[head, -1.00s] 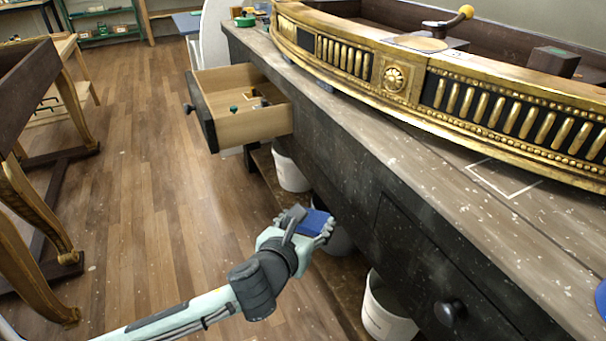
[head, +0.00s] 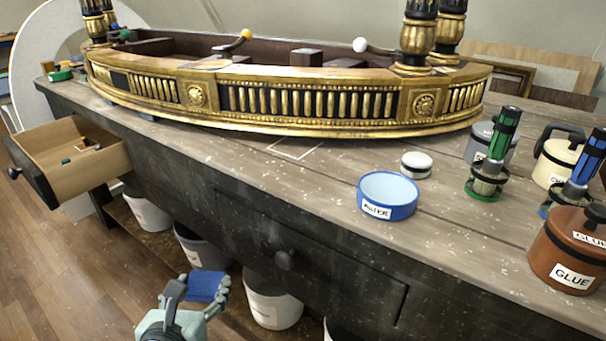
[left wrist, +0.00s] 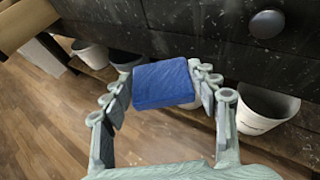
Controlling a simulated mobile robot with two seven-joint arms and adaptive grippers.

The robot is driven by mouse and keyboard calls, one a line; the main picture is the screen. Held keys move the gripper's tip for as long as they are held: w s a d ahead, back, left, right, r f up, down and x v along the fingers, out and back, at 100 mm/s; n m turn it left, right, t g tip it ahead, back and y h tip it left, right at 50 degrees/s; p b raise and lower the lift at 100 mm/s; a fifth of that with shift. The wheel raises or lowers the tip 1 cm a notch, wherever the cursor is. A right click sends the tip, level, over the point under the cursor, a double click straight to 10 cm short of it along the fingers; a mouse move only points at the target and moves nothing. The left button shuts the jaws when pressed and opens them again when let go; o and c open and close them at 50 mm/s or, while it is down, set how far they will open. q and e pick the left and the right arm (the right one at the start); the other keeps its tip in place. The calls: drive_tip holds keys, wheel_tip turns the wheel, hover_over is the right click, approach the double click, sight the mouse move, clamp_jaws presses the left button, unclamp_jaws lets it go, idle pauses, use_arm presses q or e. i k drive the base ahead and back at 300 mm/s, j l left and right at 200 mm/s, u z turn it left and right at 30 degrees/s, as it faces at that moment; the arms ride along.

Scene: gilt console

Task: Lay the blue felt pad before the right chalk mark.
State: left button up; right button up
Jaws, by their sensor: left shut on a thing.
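My left gripper (head: 207,290) is shut on the blue felt pad (head: 206,286), in front of the workbench and below its top. In the left wrist view the pad (left wrist: 163,84) sits between the two fingers. A chalk mark (head: 297,148) shows as thin pale lines on the bench top, just in front of the gilt console (head: 300,105), left of the blue water bowl. I cannot make out another chalk mark. My right gripper is not in view.
The water bowl (head: 387,194), a small white-lidded tin (head: 416,165) and a brown glue pot (head: 570,250) stand on the right of the bench top (head: 330,180). An open drawer (head: 75,160) juts out at left. Buckets (head: 272,300) stand below the bench.

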sight(271, 160)
drive_tip(key=k+l+z, duration=0.15)
drive_tip(key=k+l, duration=0.15)
drive_tip(key=k+l+z, duration=0.15)
drive_tip(key=l, duration=0.25)
drive_tip(key=k+l+z, duration=0.1)
drive_tip(key=k+l, duration=0.25)
drive_tip(key=i, duration=0.5)
